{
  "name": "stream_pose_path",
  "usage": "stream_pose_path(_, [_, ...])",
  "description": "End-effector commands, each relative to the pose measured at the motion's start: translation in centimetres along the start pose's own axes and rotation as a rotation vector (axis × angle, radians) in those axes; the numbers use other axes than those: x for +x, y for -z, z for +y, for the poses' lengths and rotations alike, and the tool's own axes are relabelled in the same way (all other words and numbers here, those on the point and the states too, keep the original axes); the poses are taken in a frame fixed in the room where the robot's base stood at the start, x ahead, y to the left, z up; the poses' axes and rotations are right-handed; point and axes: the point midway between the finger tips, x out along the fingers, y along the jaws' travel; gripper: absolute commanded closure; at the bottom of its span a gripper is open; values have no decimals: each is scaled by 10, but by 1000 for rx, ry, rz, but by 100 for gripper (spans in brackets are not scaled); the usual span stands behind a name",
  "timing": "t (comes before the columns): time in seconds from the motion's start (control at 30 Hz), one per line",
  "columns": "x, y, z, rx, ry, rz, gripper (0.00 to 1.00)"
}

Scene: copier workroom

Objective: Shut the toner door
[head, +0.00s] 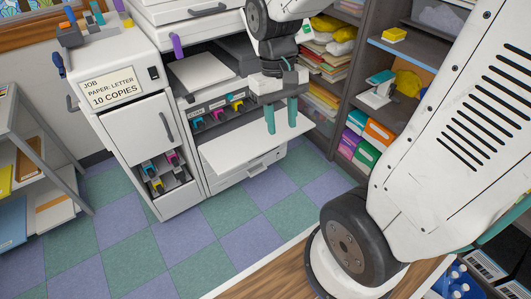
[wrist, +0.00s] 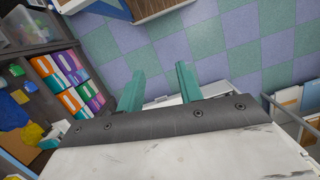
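The toner door (head: 243,150) is a white flap on the front of the copier. It is folded down and open, sticking out below a row of coloured toner cartridges (head: 216,109). My gripper (head: 281,129) points down over the right part of the door, its two teal fingers apart with nothing between them. In the head view the fingers cover part of the door's right end; I cannot tell whether they touch it. In the wrist view my gripper (wrist: 159,68) is also open, and a pale surface shows just behind the fingers.
A side cabinet (head: 137,128) with a job sign (head: 112,90) stands left of the copier, with more cartridges in its lower bay. A shelf unit (head: 349,100) with folders is close on the right. A grey rack (head: 52,150) stands at far left. The checkered floor in front is clear.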

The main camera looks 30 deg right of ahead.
Motion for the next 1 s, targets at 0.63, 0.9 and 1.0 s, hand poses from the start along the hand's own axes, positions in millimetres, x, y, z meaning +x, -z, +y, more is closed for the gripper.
stream_pose_path(0.63, [230,258,43,409,47,148,64])
stream_pose_path(0.9, [370,339,69,652,108,347,64])
stream_pose_path(1.0, [422,361,79,749,146,441,64])
